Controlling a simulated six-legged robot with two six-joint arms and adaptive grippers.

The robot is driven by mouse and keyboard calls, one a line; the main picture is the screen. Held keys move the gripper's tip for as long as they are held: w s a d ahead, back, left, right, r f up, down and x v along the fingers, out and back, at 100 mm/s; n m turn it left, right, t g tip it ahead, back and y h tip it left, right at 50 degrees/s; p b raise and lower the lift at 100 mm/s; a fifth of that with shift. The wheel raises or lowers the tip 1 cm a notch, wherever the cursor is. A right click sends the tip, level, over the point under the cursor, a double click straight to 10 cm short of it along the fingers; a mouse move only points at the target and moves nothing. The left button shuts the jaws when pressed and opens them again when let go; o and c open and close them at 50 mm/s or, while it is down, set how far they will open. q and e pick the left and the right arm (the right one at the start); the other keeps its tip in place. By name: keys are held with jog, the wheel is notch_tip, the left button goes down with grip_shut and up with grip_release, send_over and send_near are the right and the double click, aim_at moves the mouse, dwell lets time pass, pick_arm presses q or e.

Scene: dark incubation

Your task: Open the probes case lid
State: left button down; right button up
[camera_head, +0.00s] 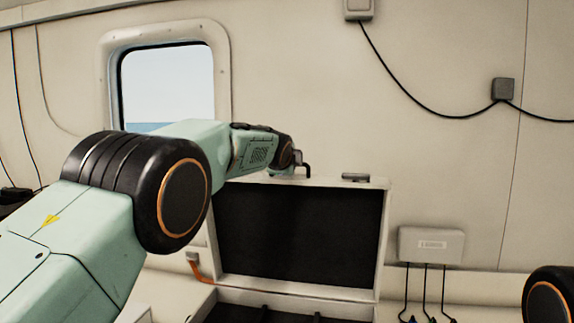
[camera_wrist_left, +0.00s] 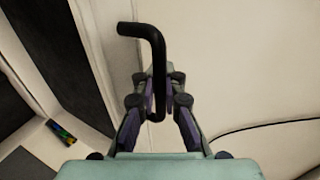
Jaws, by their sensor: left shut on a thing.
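The probes case stands open, its pale-rimmed lid (camera_head: 300,235) raised about upright with a black inner face towards me. The lower part of the case (camera_head: 290,299) shows only partly at the bottom edge. My left gripper (camera_head: 297,165) is at the lid's top edge, left of its middle. In the left wrist view, the left gripper (camera_wrist_left: 158,85) is shut on a black bent handle (camera_wrist_left: 141,30), which passes between its fingers. The fingertips are hard to make out in the head view. My right gripper is out of view.
A dark latch (camera_head: 355,177) sits on the lid's top edge, right of the gripper. A white box with cables (camera_head: 431,245) is on the wall to the right. A window (camera_head: 167,85) is behind my left arm. A small coloured item (camera_wrist_left: 61,131) shows in the left wrist view.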

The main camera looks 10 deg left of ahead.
pick_arm(q)
jog(key=shift+s+r, duration=0.25)
jog(key=c, duration=1.7)
grip_release()
jog(key=shift+d, duration=0.1)
jog(key=shift+f, duration=0.1)
jog(key=shift+v, duration=6.05)
